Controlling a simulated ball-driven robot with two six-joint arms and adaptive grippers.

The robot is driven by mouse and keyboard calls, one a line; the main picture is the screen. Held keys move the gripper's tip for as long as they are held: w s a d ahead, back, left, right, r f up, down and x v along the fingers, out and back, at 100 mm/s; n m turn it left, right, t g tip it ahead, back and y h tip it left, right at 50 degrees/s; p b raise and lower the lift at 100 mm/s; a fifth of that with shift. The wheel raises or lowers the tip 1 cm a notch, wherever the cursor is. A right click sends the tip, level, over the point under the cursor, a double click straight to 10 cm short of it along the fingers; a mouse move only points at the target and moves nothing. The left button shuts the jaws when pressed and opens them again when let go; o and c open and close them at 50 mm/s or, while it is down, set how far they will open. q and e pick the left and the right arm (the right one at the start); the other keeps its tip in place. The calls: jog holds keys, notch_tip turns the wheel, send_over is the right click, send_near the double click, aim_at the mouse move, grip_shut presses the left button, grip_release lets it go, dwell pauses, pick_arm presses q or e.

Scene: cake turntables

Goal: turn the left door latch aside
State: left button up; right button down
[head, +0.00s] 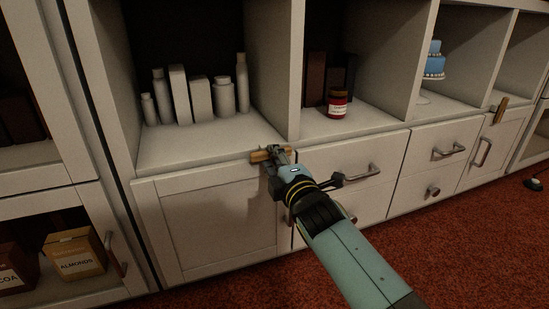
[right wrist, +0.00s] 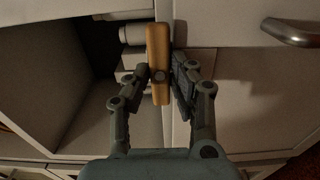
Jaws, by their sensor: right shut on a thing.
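The left door latch is a small wooden bar (head: 258,157) at the top edge of the white left door (head: 215,225). It lies roughly level along that edge in the head view. In the right wrist view the latch (right wrist: 158,45) stands upright in the picture, with a round pin at its middle. My right gripper (head: 277,154) is at the latch, its fingers (right wrist: 165,80) on both sides of the bar and shut on it. The gripper hides part of the latch in the head view. My left gripper is not in view.
White bottles and boxes (head: 200,100) stand in the compartment above the door. A red-lidded jar (head: 337,102) stands in the middle compartment. Drawers with metal handles (head: 360,171) lie right of the door. Another wooden latch (head: 500,110) is at the far right.

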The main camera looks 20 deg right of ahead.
jog(key=c, duration=1.2)
grip_release()
jog(key=shift+o, duration=0.2)
jog(key=s, duration=1.2)
jog(key=shift+d, duration=0.2)
